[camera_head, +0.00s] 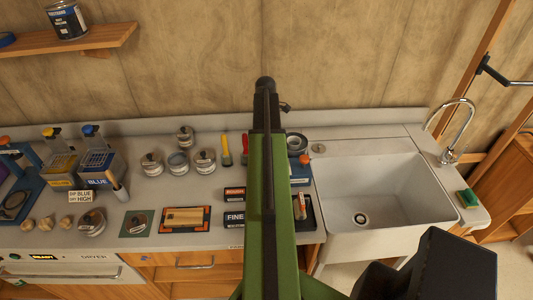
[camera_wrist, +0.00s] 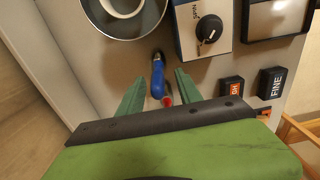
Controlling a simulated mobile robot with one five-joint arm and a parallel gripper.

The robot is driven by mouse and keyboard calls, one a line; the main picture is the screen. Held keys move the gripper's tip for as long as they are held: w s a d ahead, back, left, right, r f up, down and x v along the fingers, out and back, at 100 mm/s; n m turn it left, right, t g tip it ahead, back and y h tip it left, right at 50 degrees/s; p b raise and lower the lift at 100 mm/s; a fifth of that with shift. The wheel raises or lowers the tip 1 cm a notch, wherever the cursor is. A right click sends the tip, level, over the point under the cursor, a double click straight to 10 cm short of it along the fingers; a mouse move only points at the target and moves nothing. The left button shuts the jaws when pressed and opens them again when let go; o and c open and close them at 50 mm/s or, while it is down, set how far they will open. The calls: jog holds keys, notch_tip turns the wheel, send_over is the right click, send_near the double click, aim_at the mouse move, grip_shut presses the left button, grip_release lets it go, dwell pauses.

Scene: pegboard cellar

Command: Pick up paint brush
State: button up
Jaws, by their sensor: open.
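Whether the blue tool is the brush, I cannot tell. My gripper (camera_wrist: 159,73) is open, its green fingers apart on either side, with nothing visibly held. In the head view, a yellow-handled tool (camera_head: 226,150) and a red-handled tool (camera_head: 245,148) stand out left of my arm. My arm hides the worktop directly behind it, and the blue tool is not visible there.
A round pan (camera_wrist: 122,12) and a box with a knob (camera_wrist: 195,30) are close to the gripper. A FINE block (camera_head: 235,218) and a ROUGH block (camera_head: 235,193) sit left of my arm. Several tins (camera_head: 152,164) stand further left. A white sink (camera_head: 410,185) lies right.

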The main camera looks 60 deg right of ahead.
notch_tip(320, 180, down, 5)
jog(key=b, duration=0.5)
jog(key=shift+w+d+f, duration=0.1)
jog(key=shift+d+f, duration=0.05)
jog(key=shift+f, duration=0.05)
jog(key=shift+r, duration=0.2)
grip_shut()
dwell(0.7)
